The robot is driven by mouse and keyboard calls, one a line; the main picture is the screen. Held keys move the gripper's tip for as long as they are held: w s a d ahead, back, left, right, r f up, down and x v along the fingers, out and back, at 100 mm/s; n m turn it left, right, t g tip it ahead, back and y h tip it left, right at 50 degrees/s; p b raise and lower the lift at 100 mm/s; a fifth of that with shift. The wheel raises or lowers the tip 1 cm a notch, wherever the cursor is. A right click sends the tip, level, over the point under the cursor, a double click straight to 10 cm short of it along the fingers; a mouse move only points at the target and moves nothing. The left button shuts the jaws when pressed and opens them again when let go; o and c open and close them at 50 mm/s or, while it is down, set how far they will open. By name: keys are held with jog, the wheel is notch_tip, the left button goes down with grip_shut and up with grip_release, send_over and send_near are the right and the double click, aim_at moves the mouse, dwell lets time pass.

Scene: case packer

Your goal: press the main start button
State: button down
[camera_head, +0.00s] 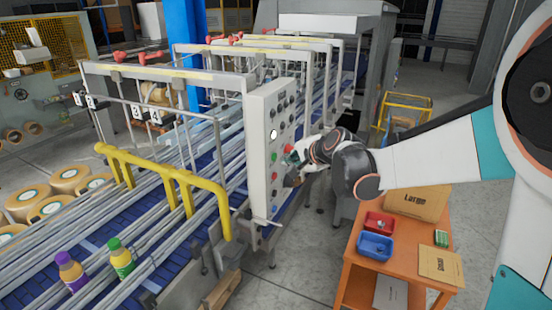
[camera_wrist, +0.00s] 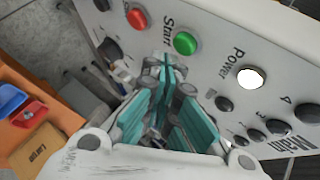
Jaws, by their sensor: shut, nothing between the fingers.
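The green button (camera_wrist: 186,43) beside the "Start" lettering is on the light grey control panel (camera_wrist: 225,60) in the wrist view. It also shows in the head view (camera_head: 273,157). My gripper (camera_wrist: 168,72) has teal fingers, which are shut and empty. They are in front of the panel, near the green button; I cannot tell if they touch the panel. In the head view my gripper (camera_head: 291,179) is at the panel's right side.
A red button (camera_wrist: 137,18) and a white "Power" light (camera_wrist: 251,78) flank the green one. Several black knobs (camera_wrist: 278,128) are nearby. An orange table (camera_head: 352,250) with red (camera_head: 379,223) and blue (camera_head: 375,246) bins stands below my arm. Two bottles (camera_head: 121,258) are on the conveyor.

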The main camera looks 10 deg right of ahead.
dwell(0.7)
jog(key=shift+w+a, duration=0.25)
jog(key=shift+a, duration=0.15)
